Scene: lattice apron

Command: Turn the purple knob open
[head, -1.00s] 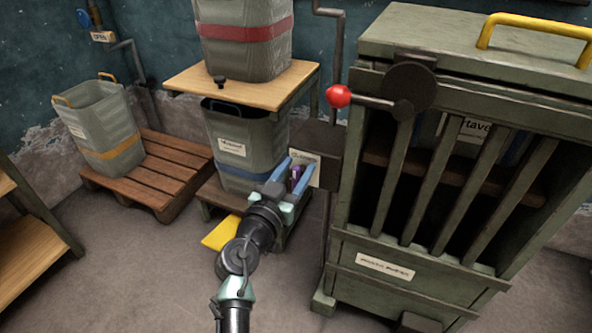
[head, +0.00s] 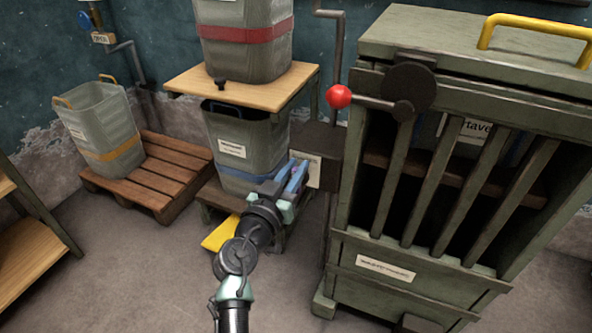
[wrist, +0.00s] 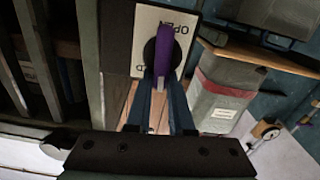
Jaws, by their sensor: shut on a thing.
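The purple knob (wrist: 162,52) shows in the wrist view as a lever on a dark round hub. It is mounted on a pale plate (wrist: 184,24) marked OPEN at the top right; a letter D shows at the lower left. The lever runs down the picture from the hub. My gripper (wrist: 164,80) is shut on the knob's near end, its two blue fingers on either side. In the head view my gripper (head: 296,174) reaches to the pale plate (head: 313,174), and its fingers mostly hide the knob.
A green slatted cabinet (head: 390,253) with a red-ball lever (head: 339,96) stands close on the right. A grey bin (head: 237,150) stands behind my gripper under a wooden shelf (head: 188,81). A wooden pallet (head: 150,187) and a yellow piece (head: 219,234) lie on the left.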

